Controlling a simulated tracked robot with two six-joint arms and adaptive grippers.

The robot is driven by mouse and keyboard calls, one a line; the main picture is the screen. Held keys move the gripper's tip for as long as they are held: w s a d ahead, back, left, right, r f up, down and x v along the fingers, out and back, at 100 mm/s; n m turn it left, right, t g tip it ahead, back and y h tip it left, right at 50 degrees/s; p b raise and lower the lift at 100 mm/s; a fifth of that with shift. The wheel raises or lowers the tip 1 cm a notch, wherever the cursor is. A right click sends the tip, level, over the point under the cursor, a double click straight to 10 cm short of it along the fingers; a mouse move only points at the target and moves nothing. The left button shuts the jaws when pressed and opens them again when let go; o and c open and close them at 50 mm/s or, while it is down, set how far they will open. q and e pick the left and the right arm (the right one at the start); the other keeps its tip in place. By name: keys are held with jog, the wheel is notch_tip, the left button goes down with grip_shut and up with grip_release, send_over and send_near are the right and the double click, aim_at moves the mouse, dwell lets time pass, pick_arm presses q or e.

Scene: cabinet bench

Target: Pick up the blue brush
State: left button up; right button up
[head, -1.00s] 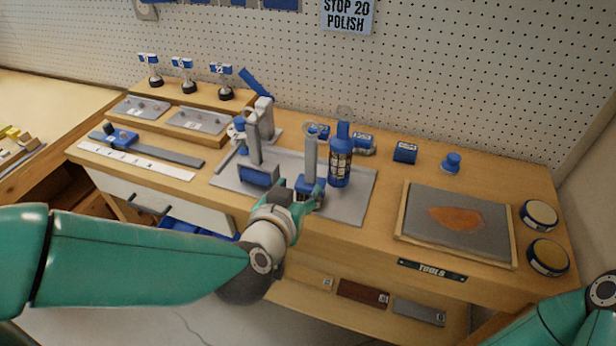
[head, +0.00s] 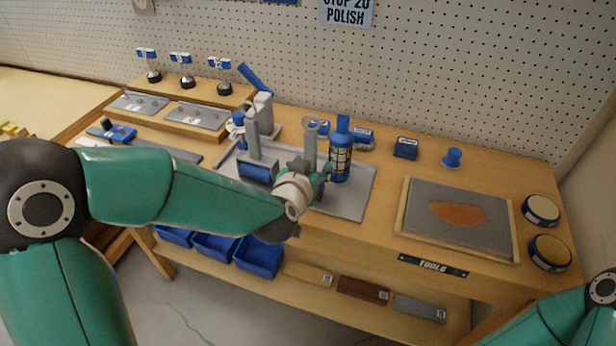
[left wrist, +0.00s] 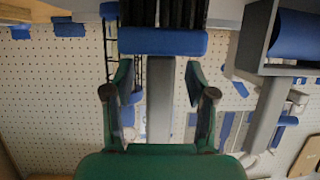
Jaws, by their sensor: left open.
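The blue brush shows in the left wrist view as a blue head (left wrist: 163,41) with black bristles and a grey handle. In the head view, its grey handle (head: 310,147) stands upright above the grey tray (head: 345,205); its head is hidden behind my gripper. My left gripper (head: 314,180) is at the brush, beside the blue bottle (head: 341,152). In the left wrist view the left gripper (left wrist: 159,82) is open, with one finger on each side of the handle, near the head; I cannot tell whether they touch. My right gripper is out of view.
A grey tool with a blue roller (head: 258,171) stands left of the brush. A wooden-framed grey board (head: 470,238) and two round tins (head: 541,210) are to the right. Blue bins (head: 259,257) sit on the lower shelf. The bench between tray and board is clear.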

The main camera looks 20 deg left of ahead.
pick_arm(q)
grip_shut()
jog(key=shift+r, duration=0.1)
dwell(0.4)
notch_tip(320, 180, up, 20)
jog(key=p, duration=0.9)
